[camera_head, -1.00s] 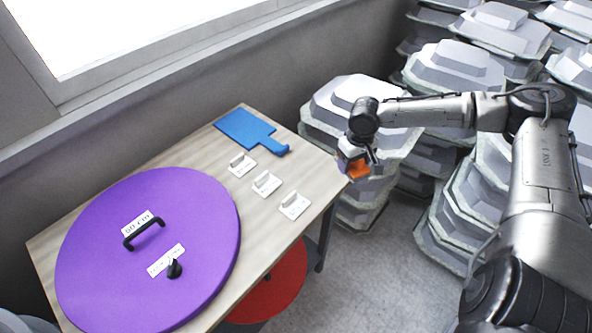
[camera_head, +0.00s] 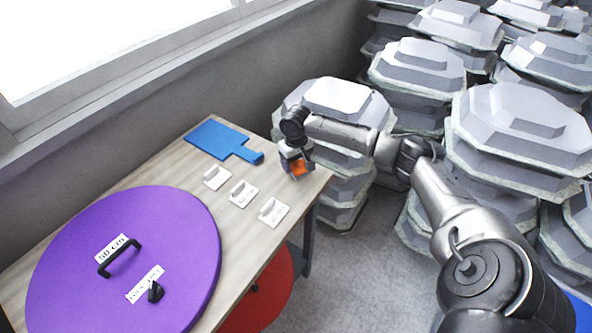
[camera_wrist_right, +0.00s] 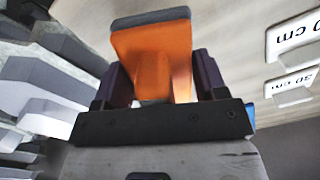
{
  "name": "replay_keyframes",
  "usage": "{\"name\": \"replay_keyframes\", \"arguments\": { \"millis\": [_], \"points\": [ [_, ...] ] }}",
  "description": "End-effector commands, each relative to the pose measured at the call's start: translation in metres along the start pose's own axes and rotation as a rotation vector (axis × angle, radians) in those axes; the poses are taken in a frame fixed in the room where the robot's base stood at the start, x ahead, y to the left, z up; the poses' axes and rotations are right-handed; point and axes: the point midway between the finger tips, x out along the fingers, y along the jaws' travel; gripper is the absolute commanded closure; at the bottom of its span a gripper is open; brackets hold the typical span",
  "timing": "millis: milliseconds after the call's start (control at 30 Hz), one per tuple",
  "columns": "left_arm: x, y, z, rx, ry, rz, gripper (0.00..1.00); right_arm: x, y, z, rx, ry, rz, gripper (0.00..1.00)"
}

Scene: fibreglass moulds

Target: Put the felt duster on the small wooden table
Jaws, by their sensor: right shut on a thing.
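The felt duster (camera_head: 297,168), an orange block, is between the fingers of my right gripper (camera_head: 296,160). The right wrist view also shows the duster (camera_wrist_right: 155,50), with a dark grey strip along its upper edge and my right gripper (camera_wrist_right: 160,78) shut on it. In the head view the duster is over the far right corner of the small wooden table (camera_head: 262,235). I cannot tell whether it touches the tabletop. My left gripper is not in view.
A large purple disc (camera_head: 190,240) with a black handle covers the table's near left part. Several white labelled holders (camera_head: 243,193) and a blue paddle-shaped board (camera_head: 218,138) lie near the duster. Stacked grey moulds (camera_head: 345,100) stand behind and right. A red disc (camera_head: 268,290) is below the table.

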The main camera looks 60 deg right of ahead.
Motion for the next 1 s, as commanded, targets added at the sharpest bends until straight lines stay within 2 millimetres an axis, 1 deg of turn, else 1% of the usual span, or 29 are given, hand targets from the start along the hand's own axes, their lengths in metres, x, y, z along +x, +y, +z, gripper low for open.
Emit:
{"name": "replay_keyframes", "arguments": {
  "millis": [167,333,433,800,833,1000],
  "points": [
    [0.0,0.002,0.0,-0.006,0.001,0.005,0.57,0.009,0.0,0.0,0.0,-0.002,0.001,0.53],
    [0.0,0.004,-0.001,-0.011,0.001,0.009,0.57,0.03,0.0,0.0,0.002,-0.002,0.002,0.53],
    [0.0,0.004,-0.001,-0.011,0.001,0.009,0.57,0.04,0.0,0.0,0.0,-0.001,0.002,0.53],
    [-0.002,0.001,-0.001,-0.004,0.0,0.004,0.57,0.042,0.0,0.0,0.0,-0.001,0.001,0.53],
    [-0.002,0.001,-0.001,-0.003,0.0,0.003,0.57,0.043,0.0,0.0,0.0,-0.001,0.001,0.34],
    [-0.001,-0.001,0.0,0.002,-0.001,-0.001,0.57,0.043,0.0,0.0,0.0,0.0,0.001,0.17]
  ]
}}
